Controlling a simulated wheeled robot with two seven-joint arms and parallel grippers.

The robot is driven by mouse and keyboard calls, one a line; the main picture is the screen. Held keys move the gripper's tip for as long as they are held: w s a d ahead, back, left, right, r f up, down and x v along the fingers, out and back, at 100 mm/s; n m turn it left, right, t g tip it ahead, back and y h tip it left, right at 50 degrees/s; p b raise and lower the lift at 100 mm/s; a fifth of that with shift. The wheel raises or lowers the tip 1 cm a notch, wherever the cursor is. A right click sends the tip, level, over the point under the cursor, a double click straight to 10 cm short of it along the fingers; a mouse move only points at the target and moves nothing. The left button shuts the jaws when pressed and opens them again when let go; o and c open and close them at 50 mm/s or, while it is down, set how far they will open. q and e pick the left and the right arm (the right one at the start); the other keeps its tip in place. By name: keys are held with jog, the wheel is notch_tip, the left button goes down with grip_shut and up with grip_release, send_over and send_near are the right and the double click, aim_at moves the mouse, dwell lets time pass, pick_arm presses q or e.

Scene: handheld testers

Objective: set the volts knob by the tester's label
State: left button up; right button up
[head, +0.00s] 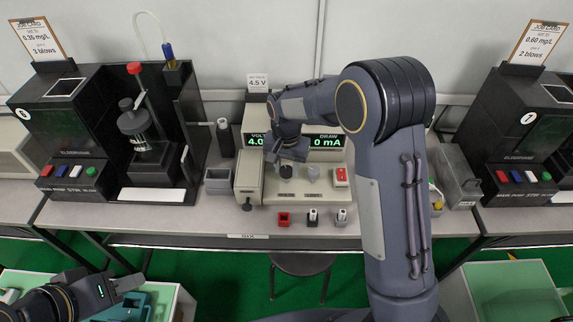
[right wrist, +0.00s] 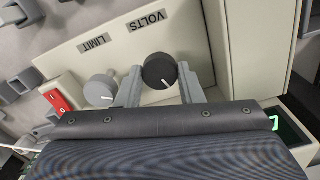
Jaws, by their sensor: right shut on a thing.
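The tester (head: 249,176) is a beige bench unit in the middle of the head view. Its green display (head: 257,141) reads 4.0, partly covered by my arm, under VOLTS, and 0 mA under DRAW. The label card (head: 257,82) above it reads 4.5 V. The dark volts knob (right wrist: 159,70), with a white pointer line, sits by the VOLTS label (right wrist: 148,22). My right gripper (right wrist: 160,88) is shut on this knob, one finger at each side. My left gripper (head: 128,284) is at the lower left, away from the tester; its finger gap is unclear.
The light grey limit knob (right wrist: 100,89) stands close beside one finger. A red rocker switch (right wrist: 57,101) lies farther left. Several small plugs or clips line the bench front, including a red one (head: 283,218). Dark machines (head: 65,135) (head: 530,135) flank the tester.

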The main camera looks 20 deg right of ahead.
aim_at(287, 169)
jog(key=shift+r+m+p, duration=0.1)
jog(key=shift+m+p, duration=0.2)
jog(key=shift+m, duration=1.4)
jog(key=o, duration=1)
notch_tip(287, 169, up, 8)
jog(key=shift+f, duration=0.15)
